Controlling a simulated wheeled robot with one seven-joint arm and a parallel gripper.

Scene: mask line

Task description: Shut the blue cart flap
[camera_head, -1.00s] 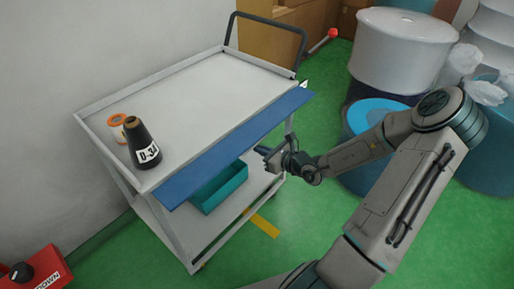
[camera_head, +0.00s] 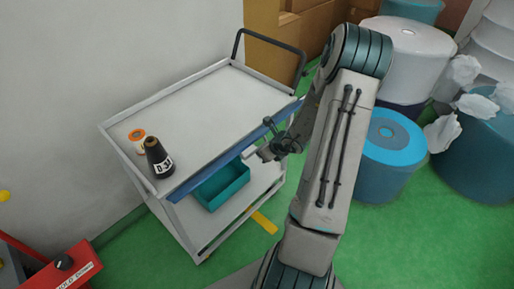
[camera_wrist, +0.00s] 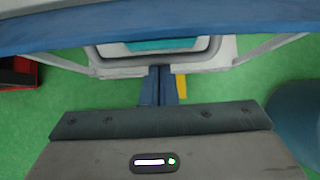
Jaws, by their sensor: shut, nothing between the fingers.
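The blue flap (camera_head: 210,166) runs along the near long side of the grey-white cart (camera_head: 205,105). In the head view it shows as a narrow strip close to the cart's top edge. In the wrist view the flap (camera_wrist: 160,29) crosses the top of the picture as a wide blue band. My gripper (camera_head: 252,154) is at the flap's right half, on its outer side. Its blue fingers (camera_wrist: 160,72) are together and empty, pointing toward the cart beneath the band. I cannot tell whether they touch the flap. My forearm hides part of the flap's right end.
A teal bin (camera_head: 222,186) sits on the lower shelf. Blue drums (camera_head: 391,142) stand at right, and a red box (camera_head: 70,268) at lower left. Green floor is open before the cart.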

